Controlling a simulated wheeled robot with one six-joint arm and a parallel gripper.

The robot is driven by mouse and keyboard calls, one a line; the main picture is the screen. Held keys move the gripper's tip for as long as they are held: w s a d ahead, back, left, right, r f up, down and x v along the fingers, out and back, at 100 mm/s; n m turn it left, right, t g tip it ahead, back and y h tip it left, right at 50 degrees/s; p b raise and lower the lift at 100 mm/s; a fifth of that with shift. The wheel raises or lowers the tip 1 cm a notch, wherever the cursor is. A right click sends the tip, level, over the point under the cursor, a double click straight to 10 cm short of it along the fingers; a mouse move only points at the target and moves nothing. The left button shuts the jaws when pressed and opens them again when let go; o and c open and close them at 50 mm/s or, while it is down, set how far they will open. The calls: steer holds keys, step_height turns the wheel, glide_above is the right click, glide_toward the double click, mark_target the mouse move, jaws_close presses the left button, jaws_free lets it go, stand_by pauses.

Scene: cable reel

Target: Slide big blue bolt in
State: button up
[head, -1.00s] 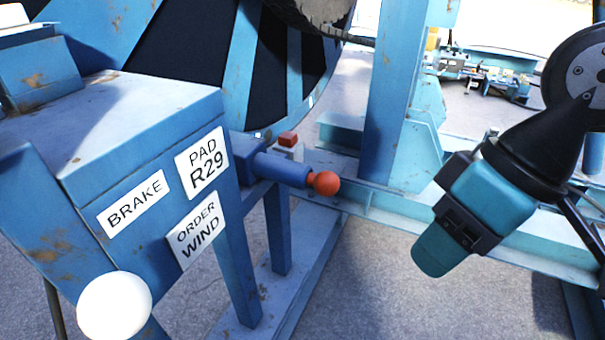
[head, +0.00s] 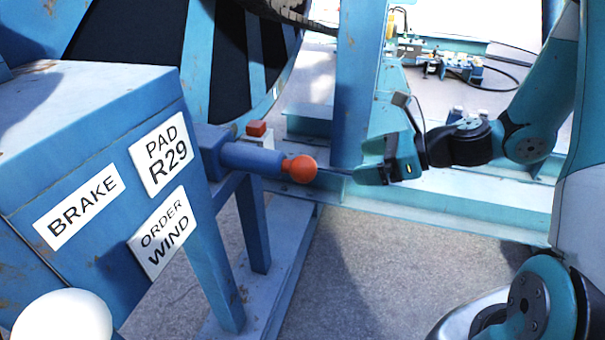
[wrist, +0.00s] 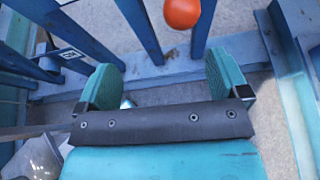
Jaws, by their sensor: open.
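The big blue bolt (head: 250,160) is a thick blue cylinder sticking out to the right from its housing on the blue brake stand. An orange-red ball knob (head: 300,169) caps its free end. In the wrist view the ball (wrist: 182,12) shows at the top, beyond the fingertips and a little right of the middle. My gripper (head: 362,174) is to the right of the ball, apart from it, with its fingers toward it. The wrist view shows its two teal fingers (wrist: 165,75) spread, with nothing between them. The bolt's shaft cannot be made out in the wrist view.
The blue brake stand (head: 100,110) carries white labels and a white knob (head: 62,318) at lower left. A blue upright post (head: 358,80) and a floor beam (head: 450,215) stand behind my gripper. Grey floor in front is clear.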

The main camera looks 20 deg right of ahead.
mark_target(302, 167)
steer(key=w+a+f+m, duration=0.1)
steer(key=w+a+f, duration=0.1)
steer(key=w+a, duration=0.1)
steer(key=w+a+f+m+t, duration=0.1)
steer(key=w+a+f, duration=0.2)
steer(key=w, duration=0.1)
steer(key=w+a+f+m+p, duration=0.1)
steer(key=w+a+f, duration=0.1)
steer(key=w+a, duration=0.1)
steer(key=shift+w+a+f, duration=0.1)
steer(key=shift+w+f, duration=0.05)
steer(key=shift+w, duration=0.3)
steer(key=shift+w+a+f, duration=0.1)
steer(key=shift+w+f, duration=0.05)
steer(key=shift+w, duration=0.25)
